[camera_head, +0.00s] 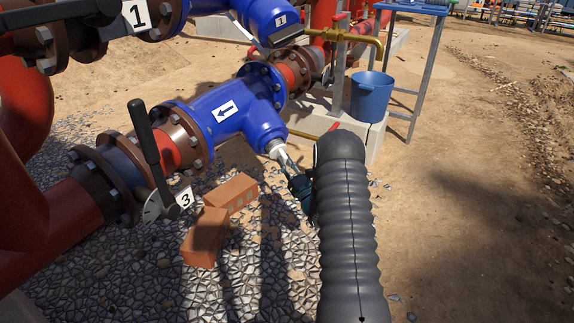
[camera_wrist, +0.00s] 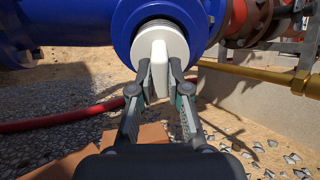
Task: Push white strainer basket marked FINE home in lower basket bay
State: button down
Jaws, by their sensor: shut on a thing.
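The white strainer basket (camera_wrist: 174,37) sits in the round mouth of the blue lower basket bay (camera_wrist: 123,35). Its white end and upright handle plate face me, and part of it still stands out of the mouth. In the head view the basket (camera_head: 274,147) is a small pale piece at the lower end of the blue strainer body (camera_head: 222,110). My gripper (camera_wrist: 160,78) is shut on the handle plate, one finger on each side. In the head view my gripper (camera_head: 287,166) is partly hidden by my arm. I cannot read any FINE mark.
Two orange bricks (camera_head: 205,238) lie on the gravel below. A valve lever (camera_head: 150,147) with a plate marked 3 stands at left. A blue bucket (camera_head: 371,97) stands on a concrete plinth. A red hose (camera_wrist: 70,118) and yellow pipe (camera_wrist: 255,78) run behind the bay. Open ground is at right.

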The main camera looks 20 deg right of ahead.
aim_at(281, 155)
jog(key=shift+x, duration=1.7)
jog(key=c, duration=0.6)
grip_release()
jog(key=shift+s, duration=0.1)
jog(key=shift+v, duration=3.5)
